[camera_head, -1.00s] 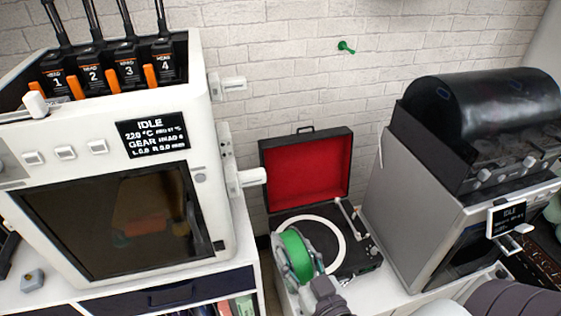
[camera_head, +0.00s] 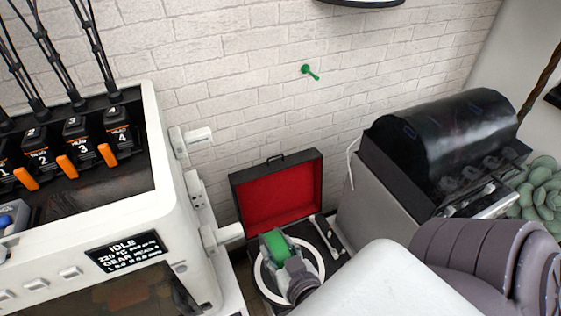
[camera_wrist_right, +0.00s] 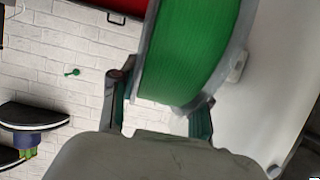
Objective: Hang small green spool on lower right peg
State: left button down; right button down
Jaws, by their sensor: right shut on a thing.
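The small green spool (camera_head: 278,246) is held in my right gripper (camera_head: 284,256), in front of the record player in the head view. In the right wrist view the green spool (camera_wrist_right: 195,50) fills the upper middle, with the gripper's fingers (camera_wrist_right: 160,108) on either side of it. A white upper peg (camera_head: 198,137) and a white lower peg (camera_head: 227,232) stick out to the right from the white printer's side. Both pegs look empty. The spool is right of the lower peg and apart from it in the picture. My left gripper is out of view.
The white printer (camera_head: 130,215) stands at left. An open record player with a red-lined lid (camera_head: 280,196) sits behind the spool. A grey machine with a dark domed cover (camera_head: 445,135) is at right. A green wall peg (camera_head: 310,71) is on the brick wall.

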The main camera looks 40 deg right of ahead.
aim_at(267, 230)
jog(key=shift+w+d, duration=0.1)
jog(key=shift+w, duration=0.55)
jog(key=shift+w+d, duration=0.15)
jog(key=shift+w, duration=0.35)
jog(key=shift+w+d+f+p, duration=0.15)
jog(key=shift+w+p, duration=0.1)
jog(key=shift+w, duration=0.35)
jog(key=shift+w+d+r+p, duration=0.1)
jog(key=shift+w+d+p, duration=0.1)
jog(key=shift+w, duration=0.4)
jog(key=shift+w+d, duration=0.8)
jog(key=shift+w, duration=2.3)
jog(key=shift+w+a+f+b, duration=0.1)
jog(key=shift+w+a+b, duration=0.2)
jog(key=shift+a, duration=0.95)
jog(key=shift+w+a+f+b, duration=0.1)
jog(key=shift+w+a+b, duration=0.2)
jog(key=shift+a, duration=0.9)
jog(key=shift+w+a+f+b, duration=0.15)
jog(key=shift+w+a, duration=0.25)
jog(key=shift+a, duration=0.85)
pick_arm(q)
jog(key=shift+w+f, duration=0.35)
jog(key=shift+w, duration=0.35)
pick_arm(e)
jog(key=shift+f, duration=0.2)
